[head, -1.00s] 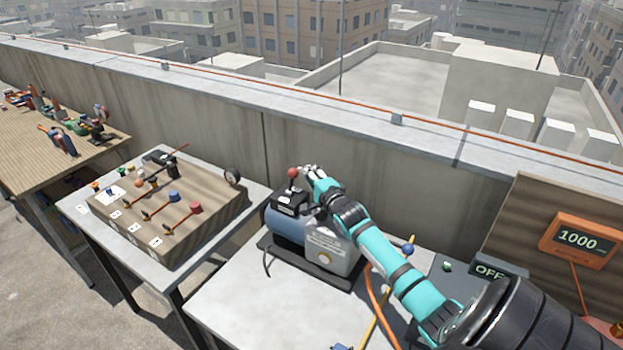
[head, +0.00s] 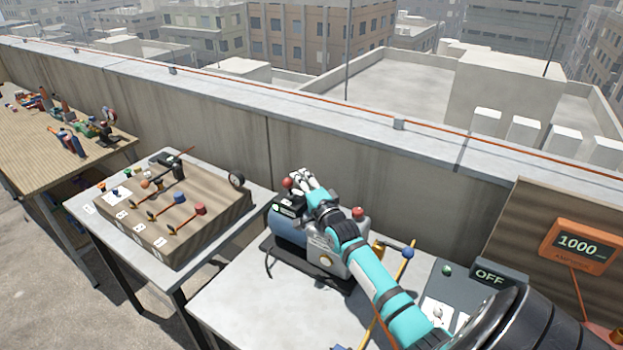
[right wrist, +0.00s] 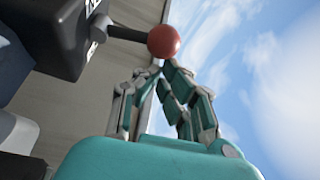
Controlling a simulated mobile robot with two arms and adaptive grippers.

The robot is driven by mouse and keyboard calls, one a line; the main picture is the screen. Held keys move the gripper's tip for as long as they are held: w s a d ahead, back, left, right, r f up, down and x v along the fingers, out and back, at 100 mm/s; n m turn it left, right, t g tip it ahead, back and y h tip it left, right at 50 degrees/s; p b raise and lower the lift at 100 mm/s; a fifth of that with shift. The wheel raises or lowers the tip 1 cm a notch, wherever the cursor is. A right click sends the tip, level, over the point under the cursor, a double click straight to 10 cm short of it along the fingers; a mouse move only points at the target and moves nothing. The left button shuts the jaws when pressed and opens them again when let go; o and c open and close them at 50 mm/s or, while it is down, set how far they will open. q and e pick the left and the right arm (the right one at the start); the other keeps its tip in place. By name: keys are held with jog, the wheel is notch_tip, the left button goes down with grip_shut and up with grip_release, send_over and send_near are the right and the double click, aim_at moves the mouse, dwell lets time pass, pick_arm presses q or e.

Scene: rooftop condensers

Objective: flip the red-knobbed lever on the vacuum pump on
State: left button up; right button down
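The vacuum pump (head: 345,262) stands on the front table, with a blue cylinder and a dark switch box (head: 290,207) on top. The lever's red knob (head: 288,183) sits just above that box. In the right wrist view the red knob (right wrist: 163,42) ends a dark shaft coming out of the black box (right wrist: 55,35). My right gripper (head: 300,176) is beside the knob, to its right. In the wrist view its fingertips (right wrist: 162,66) come together just below the knob, with nothing visible between them; contact is unclear. My left gripper is out of view.
An OFF sign (head: 489,275) and an orange gauge reading 1000 (head: 580,246) are at the right. A blue-knobbed lever (head: 408,252) is right of the pump. A wooden valve box (head: 180,222) stands on the left table. A parapet (head: 350,160) runs behind.

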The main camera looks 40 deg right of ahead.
jog(key=shift+a, duration=0.25)
jog(key=shift+s, duration=0.15)
dwell(0.4)
jog(key=shift+s+a+f, duration=0.1)
jog(key=shift+s+f, duration=0.05)
jog(key=shift+s, duration=0.15)
jog(key=v, duration=1.1)
jog(key=shift+s, duration=0.15)
